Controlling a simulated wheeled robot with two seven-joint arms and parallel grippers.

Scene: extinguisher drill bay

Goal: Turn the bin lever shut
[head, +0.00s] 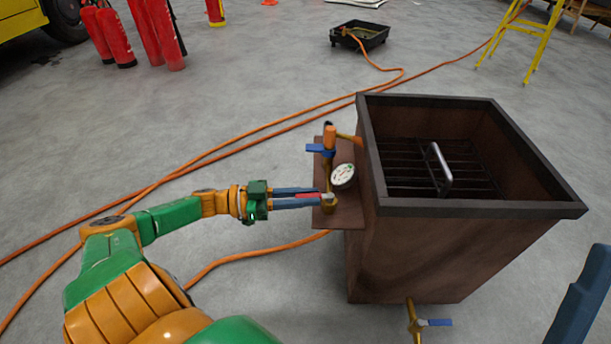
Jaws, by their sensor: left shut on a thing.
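The bin (430,245) is a brown, open-topped metal box with a dark rim and a grate inside. A small shelf on its left side carries brass pipework, a round gauge (343,176) and valve levers. My left gripper (318,198) reaches in from the left at this shelf. Its blue fingers are shut on a red lever (308,196), which shows between them beside a brass valve body (328,204). A blue lever (320,149) sits higher on the same pipework, below an orange fitting. The fingers partly hide the red lever. My right gripper is not in view.
Another blue-handled valve (435,322) sticks out low at the bin's front. Orange hoses (240,137) cross the floor. A black tray (360,37), red extinguishers (155,32) and a yellow stand (540,45) are farther back. A blue shape (585,300) fills the lower right edge.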

